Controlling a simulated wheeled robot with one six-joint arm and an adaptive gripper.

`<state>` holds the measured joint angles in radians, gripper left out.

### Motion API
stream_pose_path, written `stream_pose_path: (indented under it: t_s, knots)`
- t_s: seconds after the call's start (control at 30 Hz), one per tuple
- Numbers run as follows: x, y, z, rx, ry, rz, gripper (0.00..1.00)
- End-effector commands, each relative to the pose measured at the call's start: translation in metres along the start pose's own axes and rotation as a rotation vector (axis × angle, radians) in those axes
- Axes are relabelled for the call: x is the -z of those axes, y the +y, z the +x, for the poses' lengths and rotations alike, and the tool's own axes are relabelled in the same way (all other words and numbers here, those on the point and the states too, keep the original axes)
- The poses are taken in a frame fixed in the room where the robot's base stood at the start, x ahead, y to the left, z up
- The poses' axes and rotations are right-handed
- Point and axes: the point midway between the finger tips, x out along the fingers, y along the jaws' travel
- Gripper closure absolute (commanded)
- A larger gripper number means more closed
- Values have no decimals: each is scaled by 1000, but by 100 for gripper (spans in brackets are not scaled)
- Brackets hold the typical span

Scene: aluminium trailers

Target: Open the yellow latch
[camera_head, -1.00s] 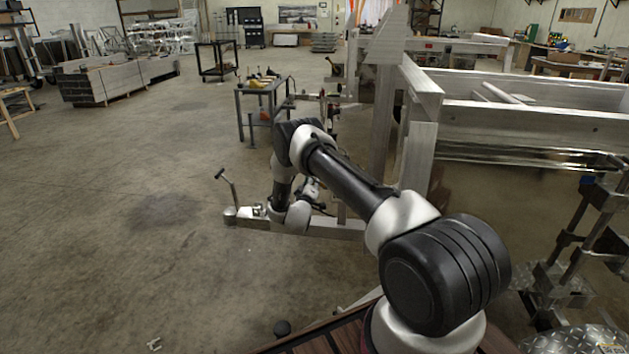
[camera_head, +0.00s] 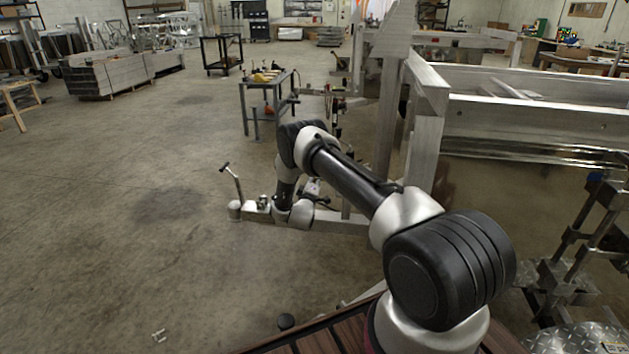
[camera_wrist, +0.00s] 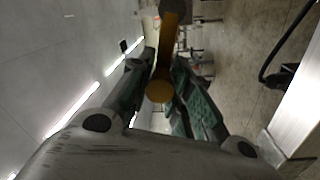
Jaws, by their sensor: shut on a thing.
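The rounded end points back toward the gripper's palm. What the latch is fixed to is not clear in the wrist view. In the head view, my arm reaches over the front of the trailer frame (camera_head: 335,222), and I cannot make out the latch or the fingers there.
A jack handle (camera_head: 232,182) stands at the left end of the trailer's low beam. An aluminium trailer (camera_head: 540,118) fills the right side. A small work table (camera_head: 262,88) with tools stands behind the arm. The concrete floor at left is open.

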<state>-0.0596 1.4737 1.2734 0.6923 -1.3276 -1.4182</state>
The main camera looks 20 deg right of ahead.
Motion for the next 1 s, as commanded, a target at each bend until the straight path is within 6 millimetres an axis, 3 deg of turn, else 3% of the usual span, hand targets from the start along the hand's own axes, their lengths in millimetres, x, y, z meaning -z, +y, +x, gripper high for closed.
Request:
stream_pose_path:
  t_s: [0.07,0.1,0.2,0.63,1.0]
  knots:
    - [0,-1,-1,2,0,0,100]
    - [0,-1,-1,2,0,0,75]
    - [0,-1,-1,2,0,1,57]
    - [1,-1,-9,3,0,1,56]
    - [1,-1,-87,3,1,-1,56]
